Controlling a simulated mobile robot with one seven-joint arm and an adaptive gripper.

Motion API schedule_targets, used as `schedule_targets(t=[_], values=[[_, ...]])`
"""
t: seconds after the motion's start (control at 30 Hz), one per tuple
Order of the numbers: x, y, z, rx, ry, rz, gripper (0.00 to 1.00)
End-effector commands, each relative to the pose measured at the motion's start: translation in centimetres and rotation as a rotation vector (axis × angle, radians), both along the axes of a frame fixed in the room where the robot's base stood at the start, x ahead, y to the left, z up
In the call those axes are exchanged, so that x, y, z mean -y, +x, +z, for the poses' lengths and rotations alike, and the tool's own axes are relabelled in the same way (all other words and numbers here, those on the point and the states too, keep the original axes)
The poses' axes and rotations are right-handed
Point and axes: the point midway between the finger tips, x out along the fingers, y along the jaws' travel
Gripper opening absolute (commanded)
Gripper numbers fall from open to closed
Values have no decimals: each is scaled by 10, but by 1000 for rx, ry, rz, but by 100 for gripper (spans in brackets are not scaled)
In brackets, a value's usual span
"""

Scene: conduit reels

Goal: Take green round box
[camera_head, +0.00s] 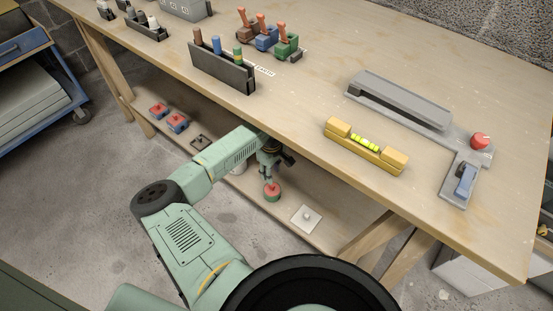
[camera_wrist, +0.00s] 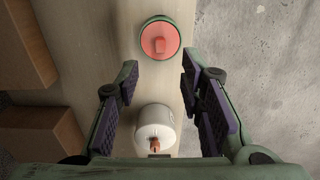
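The green round box (camera_head: 272,196) has a red top with a small red knob and sits on the lower shelf under the workbench. In the wrist view the box (camera_wrist: 160,39) shows from above as a red disc with a green rim, near the top edge, just beyond my fingertips. My gripper (camera_wrist: 159,68) is open, with one finger on each side and nothing gripped. In the head view my gripper (camera_head: 269,172) points down over the shelf, close above the box. The exact height gap cannot be told.
A white cylinder with a brown peg (camera_wrist: 154,128) stands between my fingers' bases in the wrist view. A white plate with a knob (camera_head: 306,218) lies right of the box. Red-and-blue boxes (camera_head: 177,122) stand farther left. The workbench top (camera_head: 300,105) overhangs the shelf.

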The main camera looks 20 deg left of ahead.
Motion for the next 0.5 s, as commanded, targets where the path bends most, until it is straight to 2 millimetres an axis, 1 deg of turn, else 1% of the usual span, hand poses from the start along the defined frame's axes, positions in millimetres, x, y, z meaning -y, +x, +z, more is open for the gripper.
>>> schedule_targets(t=[0.27,0.5], values=[[1,0,-16,0,-2,1,35],[1,0,-44,0,-3,2,35]])
